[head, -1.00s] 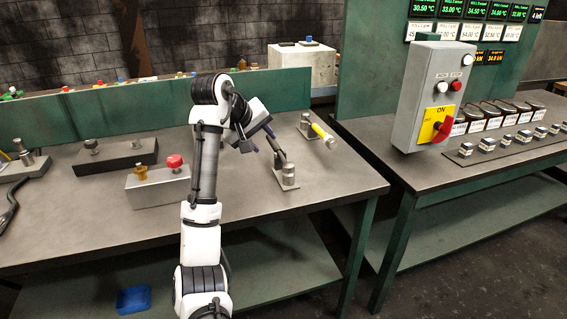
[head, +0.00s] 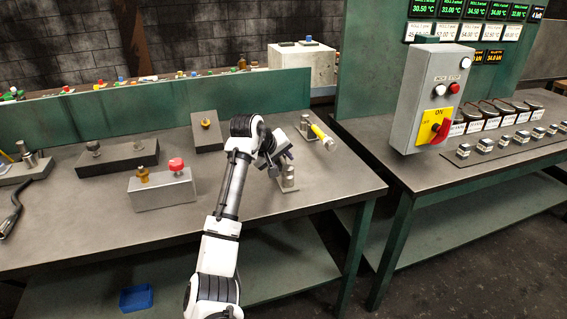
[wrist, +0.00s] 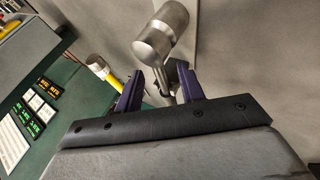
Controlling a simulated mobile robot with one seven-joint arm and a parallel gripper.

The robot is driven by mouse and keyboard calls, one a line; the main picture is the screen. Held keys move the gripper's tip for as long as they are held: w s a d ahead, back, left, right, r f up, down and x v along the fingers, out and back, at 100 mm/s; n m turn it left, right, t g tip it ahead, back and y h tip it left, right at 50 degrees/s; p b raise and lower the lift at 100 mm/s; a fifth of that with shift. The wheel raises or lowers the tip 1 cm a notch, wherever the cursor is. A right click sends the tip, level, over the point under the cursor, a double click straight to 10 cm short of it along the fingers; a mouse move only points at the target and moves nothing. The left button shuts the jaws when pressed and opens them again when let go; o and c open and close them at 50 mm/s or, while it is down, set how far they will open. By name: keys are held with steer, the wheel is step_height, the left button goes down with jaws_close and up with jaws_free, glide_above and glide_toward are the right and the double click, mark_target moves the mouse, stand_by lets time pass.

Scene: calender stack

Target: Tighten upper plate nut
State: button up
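My gripper (head: 284,146) is over the right part of the bench, close to a metal post (head: 288,178) on a small base. In the wrist view its two purple fingers (wrist: 160,70) stand apart. A metal cylinder (wrist: 160,35) with a thin rod shows beyond and between the fingertips; I see no clear grip on it. A dark plate with a brass nut-like knob (head: 206,123) stands at the back of the bench. A grey block (head: 160,190) carries a brass knob and a red knob. I cannot tell which is the upper plate nut.
A second metal post (head: 305,122) and a yellow-banded cylinder (head: 322,137) are close right of my gripper. A long dark block (head: 118,158) lies at left. A grey switch box (head: 425,100) stands on the right bench. The front middle of my bench is clear.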

jaws_close()
steer(key=shift+r, duration=0.2)
stand_by(0.3)
step_height(320, 180, up, 20)
steer(key=b, duration=0.1)
steer(key=shift+f+b, duration=0.15)
steer(key=shift+b, duration=0.2)
steer(key=c, duration=0.7)
jaws_free()
jaws_close()
